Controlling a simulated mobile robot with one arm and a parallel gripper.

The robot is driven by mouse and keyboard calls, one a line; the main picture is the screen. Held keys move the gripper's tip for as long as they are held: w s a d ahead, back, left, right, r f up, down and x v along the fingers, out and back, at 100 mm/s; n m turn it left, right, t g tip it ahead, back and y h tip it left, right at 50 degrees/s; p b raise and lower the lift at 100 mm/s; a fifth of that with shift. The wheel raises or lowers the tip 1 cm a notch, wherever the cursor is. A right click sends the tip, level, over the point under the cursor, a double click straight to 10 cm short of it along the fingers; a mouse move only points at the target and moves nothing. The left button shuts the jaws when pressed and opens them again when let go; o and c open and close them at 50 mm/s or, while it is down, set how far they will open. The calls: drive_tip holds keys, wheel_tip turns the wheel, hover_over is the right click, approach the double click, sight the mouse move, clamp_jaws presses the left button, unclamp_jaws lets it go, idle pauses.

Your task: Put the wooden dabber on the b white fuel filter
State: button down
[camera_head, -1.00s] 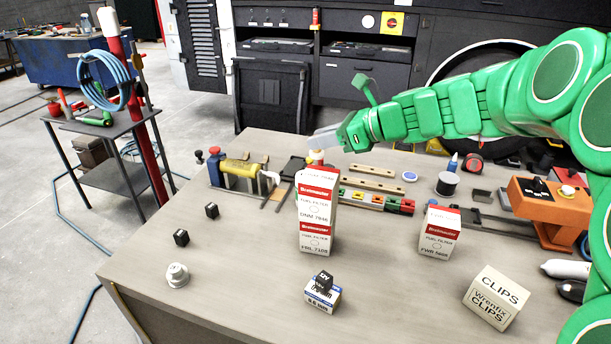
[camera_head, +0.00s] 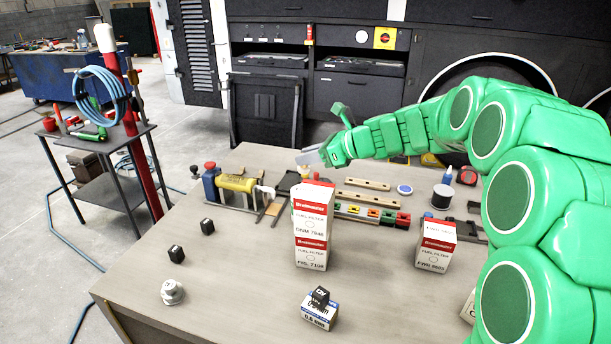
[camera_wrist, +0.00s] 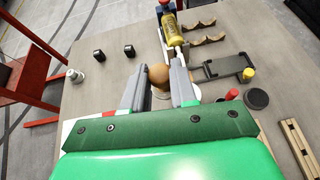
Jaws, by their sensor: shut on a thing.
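My gripper (camera_wrist: 160,88) is shut on the wooden dabber (camera_wrist: 158,74), whose round brown knob shows between the fingers above a paler lower part. In the head view my gripper (camera_head: 309,157) is up behind the top of the fuel filter stack; the dabber is hardly visible there. The stack has an upper red-and-white fuel filter box (camera_head: 312,213) on a lower one (camera_head: 311,252). Another white fuel filter box (camera_head: 435,248) stands alone to the right. I cannot tell which is "b". A red-and-white box corner (camera_wrist: 72,126) shows left of my gripper in the wrist view.
A yellow cylinder (camera_head: 237,184), wooden racks (camera_head: 358,195) and a dark spool (camera_head: 442,196) stand toward the back. A small box with a black block (camera_head: 320,310), black cubes (camera_head: 176,254) and a pale fitting (camera_head: 172,292) are in front. The table's front left is mostly clear.

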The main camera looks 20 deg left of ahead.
sight(305, 166)
drive_tip(key=w+f, duration=0.1)
drive_tip(key=f, duration=0.1)
drive_tip(key=w+a+f, duration=0.2)
drive_tip(key=w+f, duration=0.1)
drive_tip(key=shift+a+f, duration=0.1)
drive_tip(key=shift+f, duration=1.7)
drive_tip(key=c, duration=0.9)
unclamp_jaws()
drive_tip(key=shift+f, duration=0.15)
drive_tip(key=shift+d+r, duration=0.3)
drive_tip(key=v, duration=1.1)
drive_tip(key=shift+d, duration=0.15)
